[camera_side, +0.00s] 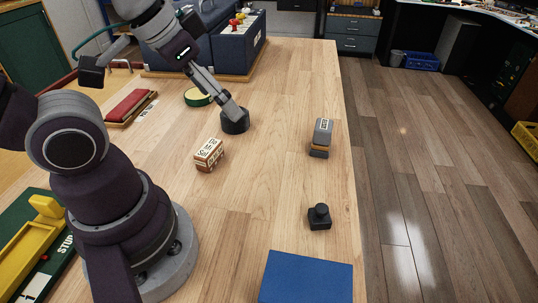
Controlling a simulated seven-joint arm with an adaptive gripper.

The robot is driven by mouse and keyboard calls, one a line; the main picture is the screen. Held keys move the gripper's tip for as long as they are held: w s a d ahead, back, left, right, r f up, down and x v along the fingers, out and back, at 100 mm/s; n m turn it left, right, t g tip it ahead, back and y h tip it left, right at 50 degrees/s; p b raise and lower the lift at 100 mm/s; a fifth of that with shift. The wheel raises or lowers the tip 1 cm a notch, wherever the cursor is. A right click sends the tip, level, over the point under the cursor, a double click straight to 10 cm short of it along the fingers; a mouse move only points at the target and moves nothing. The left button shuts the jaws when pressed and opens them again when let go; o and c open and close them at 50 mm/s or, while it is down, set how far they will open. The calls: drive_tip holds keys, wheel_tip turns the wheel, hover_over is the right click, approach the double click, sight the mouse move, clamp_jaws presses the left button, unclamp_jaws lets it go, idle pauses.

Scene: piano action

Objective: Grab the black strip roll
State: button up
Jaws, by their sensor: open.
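The black strip roll (235,123) is a short dark cylinder standing on the wooden table, left of its middle. My gripper (231,107) reaches down to it from the upper left, with its fingertips at the top of the roll. The jaws are open. The fingers cover part of the roll's top, and I cannot tell whether they touch it.
A lettered wooden block (208,155) stands close in front of the roll. A green-and-yellow round item (197,97) lies behind my gripper. A grey-and-tan block (321,138), a black knobbed piece (319,218) and a blue panel (306,279) are rightward. The table between is clear.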

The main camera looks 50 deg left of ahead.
drive_tip(key=o, duration=0.3)
drive_tip(key=w+a+f+n+g+y, duration=0.1)
drive_tip(key=w+a+f+n, duration=0.15)
drive_tip(key=w+a, duration=0.3)
drive_tip(key=w+a+f+n+g+y, duration=0.1)
drive_tip(key=w+a+f+n, duration=0.1)
drive_tip(key=w+a+n, duration=0.3)
drive_tip(key=w+a+f, duration=0.1)
drive_tip(key=a+f, duration=0.2)
drive_tip(key=f, duration=0.2)
drive_tip(key=w+a+f+n+y, duration=0.1)
drive_tip(key=a+f, duration=0.3)
drive_tip(key=f, duration=0.1)
drive_tip(key=a+f+n, duration=0.1)
drive_tip(key=a+f, duration=0.3)
drive_tip(key=f, duration=0.1)
drive_tip(key=shift+w+a+f+g, duration=0.25)
drive_tip(key=shift+w+f+g, duration=0.05)
drive_tip(key=shift+w+f, duration=0.1)
